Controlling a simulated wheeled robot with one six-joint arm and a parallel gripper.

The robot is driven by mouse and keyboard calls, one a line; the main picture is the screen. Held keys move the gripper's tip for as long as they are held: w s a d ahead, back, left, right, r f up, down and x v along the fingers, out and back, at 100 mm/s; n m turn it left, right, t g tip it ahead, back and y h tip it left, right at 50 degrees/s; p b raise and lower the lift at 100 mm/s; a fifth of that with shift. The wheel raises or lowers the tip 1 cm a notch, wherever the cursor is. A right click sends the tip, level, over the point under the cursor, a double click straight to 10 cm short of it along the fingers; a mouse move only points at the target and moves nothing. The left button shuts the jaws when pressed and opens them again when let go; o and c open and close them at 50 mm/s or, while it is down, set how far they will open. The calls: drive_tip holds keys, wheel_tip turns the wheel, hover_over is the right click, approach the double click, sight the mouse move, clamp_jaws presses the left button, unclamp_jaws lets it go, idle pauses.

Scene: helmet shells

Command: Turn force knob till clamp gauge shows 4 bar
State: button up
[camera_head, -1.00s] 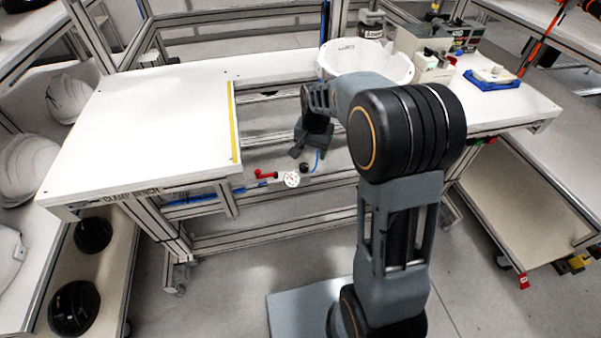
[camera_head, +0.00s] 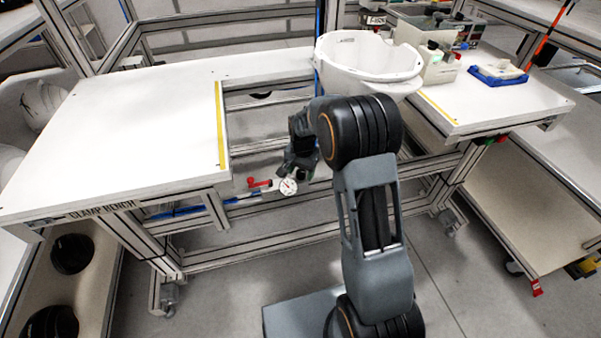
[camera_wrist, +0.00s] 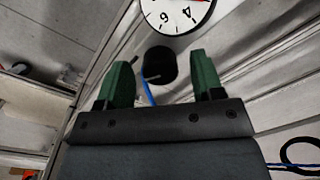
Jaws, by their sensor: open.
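The force knob is a black round knob (camera_wrist: 160,63) in the wrist view, just below the gauge, with a blue hose beside it. The clamp gauge (camera_wrist: 178,12) is a white dial with black numbers, cut off by the top edge. A bit of red shows near its upper right, but I cannot read its value. The gauge (camera_head: 288,187) also shows small under the bench in the head view. My gripper (camera_wrist: 160,60) is open, its green fingers left and right of the knob with gaps. In the head view my gripper (camera_head: 298,163) hides the knob.
A red lever (camera_head: 258,182) sits left of the gauge. The white clamp bench (camera_head: 120,130) with a yellow edge strip is at the left. A white helmet shell (camera_head: 368,60) stands behind my arm. A blue tray (camera_head: 497,76) lies at the right.

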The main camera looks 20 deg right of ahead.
drive_tip(key=shift+f, duration=0.1)
drive_tip(key=shift+c, duration=0.2)
drive_tip(key=c, duration=0.9)
drive_tip(key=shift+m+p, duration=0.35)
drive_tip(key=shift+m, duration=0.05)
drive_tip(key=m+p, duration=0.2)
drive_tip(key=m, duration=0.2)
drive_tip(key=m+p, duration=0.2)
drive_tip(key=m, duration=0.3)
drive_tip(key=shift+m, duration=0.3)
